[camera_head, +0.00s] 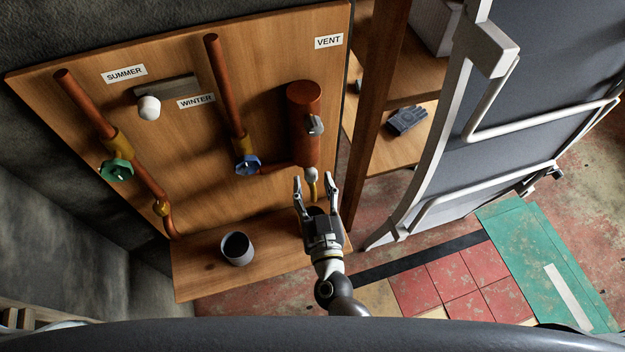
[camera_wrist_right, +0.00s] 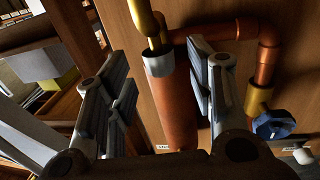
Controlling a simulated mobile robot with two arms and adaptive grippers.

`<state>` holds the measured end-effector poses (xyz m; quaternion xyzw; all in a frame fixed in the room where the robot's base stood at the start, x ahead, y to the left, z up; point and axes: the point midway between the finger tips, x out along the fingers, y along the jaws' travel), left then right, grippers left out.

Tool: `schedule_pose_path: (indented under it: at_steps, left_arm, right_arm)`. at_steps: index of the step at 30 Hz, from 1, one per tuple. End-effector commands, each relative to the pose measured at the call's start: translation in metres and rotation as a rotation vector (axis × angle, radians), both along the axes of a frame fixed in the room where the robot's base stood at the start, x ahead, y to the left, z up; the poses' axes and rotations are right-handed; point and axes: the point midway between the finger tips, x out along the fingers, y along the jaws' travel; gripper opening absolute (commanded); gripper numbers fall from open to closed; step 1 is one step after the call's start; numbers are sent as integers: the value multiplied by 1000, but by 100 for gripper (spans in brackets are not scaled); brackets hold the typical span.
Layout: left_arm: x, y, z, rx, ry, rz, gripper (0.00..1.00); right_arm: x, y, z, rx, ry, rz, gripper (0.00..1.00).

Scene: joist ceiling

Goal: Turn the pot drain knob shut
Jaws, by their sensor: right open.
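The copper pot (camera_head: 303,95) is an upright cylinder on the wooden board. At its lower end is a small pale grey fitting, apparently the drain knob (camera_head: 311,174), with a yellow spout below. My right gripper (camera_head: 312,190) is open and empty, its fingers up on either side of the spout in the head view. In the right wrist view, the pot (camera_wrist_right: 178,112), its silver collar (camera_wrist_right: 158,65) and the brass spout (camera_wrist_right: 145,22) show between the open fingers (camera_wrist_right: 160,75). I see no contact. The knob's turn position cannot be told. My left gripper is not in view.
A blue valve wheel (camera_head: 247,165) and a green one (camera_head: 117,170) sit on pipes to the left. A grey cup (camera_head: 237,249) stands on the wooden ledge (camera_head: 200,272). A grey-white framed structure (camera_head: 450,140) stands to the right, before shelves holding a dark glove (camera_head: 407,120).

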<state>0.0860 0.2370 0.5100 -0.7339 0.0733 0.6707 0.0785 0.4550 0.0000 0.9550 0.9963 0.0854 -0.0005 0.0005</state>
Motion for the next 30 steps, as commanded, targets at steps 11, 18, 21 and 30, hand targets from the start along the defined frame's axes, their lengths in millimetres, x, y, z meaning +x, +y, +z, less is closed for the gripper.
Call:
schedule_pose_path:
  at_steps: [11,18,21,30]
  left_arm:
    - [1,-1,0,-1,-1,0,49]
    - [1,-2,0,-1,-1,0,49]
    - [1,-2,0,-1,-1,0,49]
    - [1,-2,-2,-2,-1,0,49]
  right_arm:
    - [-78,-13,-1,0,3,1,49]
    - [-99,-17,0,1,0,0,49]
    - [-100,-17,1,2,-1,0,49]
    - [-100,-16,-11,-8,15,13,49]
